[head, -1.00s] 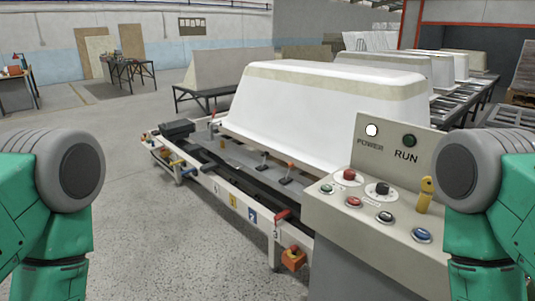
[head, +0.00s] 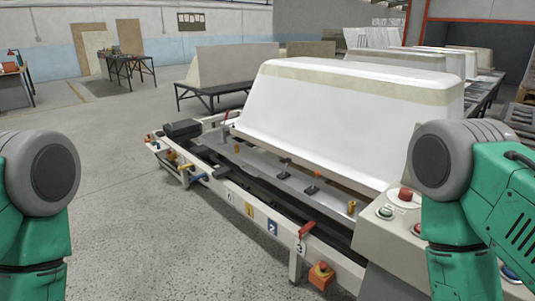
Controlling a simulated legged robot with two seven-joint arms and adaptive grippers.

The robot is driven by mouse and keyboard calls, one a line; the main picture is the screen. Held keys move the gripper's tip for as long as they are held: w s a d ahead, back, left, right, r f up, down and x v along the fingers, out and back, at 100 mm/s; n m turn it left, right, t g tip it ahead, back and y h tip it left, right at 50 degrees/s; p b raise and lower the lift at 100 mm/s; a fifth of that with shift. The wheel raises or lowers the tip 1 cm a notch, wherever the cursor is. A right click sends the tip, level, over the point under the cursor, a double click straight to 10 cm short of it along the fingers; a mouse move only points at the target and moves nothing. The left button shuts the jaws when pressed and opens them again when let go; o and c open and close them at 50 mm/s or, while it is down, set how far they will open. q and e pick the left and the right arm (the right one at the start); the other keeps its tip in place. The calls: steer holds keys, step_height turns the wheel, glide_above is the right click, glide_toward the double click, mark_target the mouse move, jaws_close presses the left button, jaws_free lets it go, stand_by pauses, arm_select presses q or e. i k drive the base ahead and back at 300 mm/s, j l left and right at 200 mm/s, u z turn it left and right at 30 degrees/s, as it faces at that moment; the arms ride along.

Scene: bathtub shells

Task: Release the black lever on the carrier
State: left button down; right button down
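The white-framed carrier (head: 249,211) runs diagonally through the middle of the head view and bears a large white tub shell (head: 345,110). Several small dark handles show on it. One black lever-like piece (head: 222,172) sits at the front rail, and a small black piece (head: 311,190) is on the grey bed near the shell. I cannot tell which is the task's lever. A red handle (head: 307,229) is at the near end of the front rail. Only green and grey upper parts of my arms show at both sides; both grippers are out of view.
A control panel (head: 379,236) with a red knob and green button stands at the right, partly hidden by my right arm. Grey floor (head: 130,190) is clear left of the carrier.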

mark_target(289, 159)
steer(key=i+j+u, duration=0.4)
steer(key=i+u, duration=0.15)
steer(key=i, duration=0.2)
steer(key=i+u, duration=0.25)
steer(key=i, duration=0.15)
steer(key=i+z, duration=0.45)
steer(key=i+j+z, duration=0.2)
steer(key=i+z, duration=0.3)
steer(key=i+l+z, duration=0.15)
steer(key=i+z, duration=0.15)
steer(key=z, duration=0.2)
steer(key=i+l+z, duration=0.1)
steer(key=i+z, duration=0.15)
steer(key=z, duration=0.25)
steer(key=i+z, duration=0.3)
steer(key=z, duration=0.2)
steer(key=i+j+z, duration=0.25)
steer(key=z, duration=0.25)
